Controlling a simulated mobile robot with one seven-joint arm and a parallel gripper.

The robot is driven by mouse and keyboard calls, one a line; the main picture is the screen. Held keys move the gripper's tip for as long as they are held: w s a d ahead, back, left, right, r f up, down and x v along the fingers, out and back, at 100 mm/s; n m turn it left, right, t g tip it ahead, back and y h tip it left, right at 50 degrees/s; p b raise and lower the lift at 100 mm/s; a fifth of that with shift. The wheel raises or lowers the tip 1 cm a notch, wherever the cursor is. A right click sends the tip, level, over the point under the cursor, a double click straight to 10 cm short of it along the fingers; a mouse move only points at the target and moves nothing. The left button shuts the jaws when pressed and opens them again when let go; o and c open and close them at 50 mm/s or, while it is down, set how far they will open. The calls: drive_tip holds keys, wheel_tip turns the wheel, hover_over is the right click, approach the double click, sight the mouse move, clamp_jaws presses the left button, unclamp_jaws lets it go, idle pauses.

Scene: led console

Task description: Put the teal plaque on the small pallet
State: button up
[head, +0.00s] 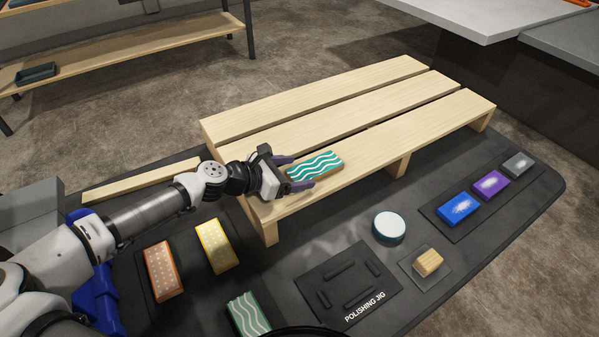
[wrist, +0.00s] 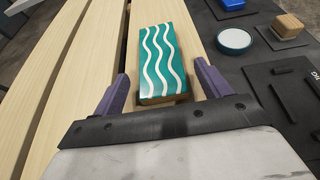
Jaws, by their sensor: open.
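The teal plaque (head: 315,165) is a rectangular block with white wavy lines on top. It lies flat on the front slats of the small wooden pallet (head: 370,118), towards its left end. My gripper (head: 298,173) is open at the plaque's left end. In the wrist view my gripper (wrist: 161,85) has one purple finger on each side of the plaque's near end, with gaps between fingers and plaque.
On the dark mat lie an orange block (head: 163,271), a yellow block (head: 216,246) and a green wavy block (head: 248,315). A polishing jig (head: 345,285), a round white-topped puck (head: 389,227), a wooden block (head: 428,262) and a tray with blue, purple and grey blocks (head: 458,207) stand right. Most slats are bare.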

drive_tip(key=b+v, duration=0.3)
drive_tip(key=v, duration=0.7)
drive_tip(key=shift+s+a, duration=0.1)
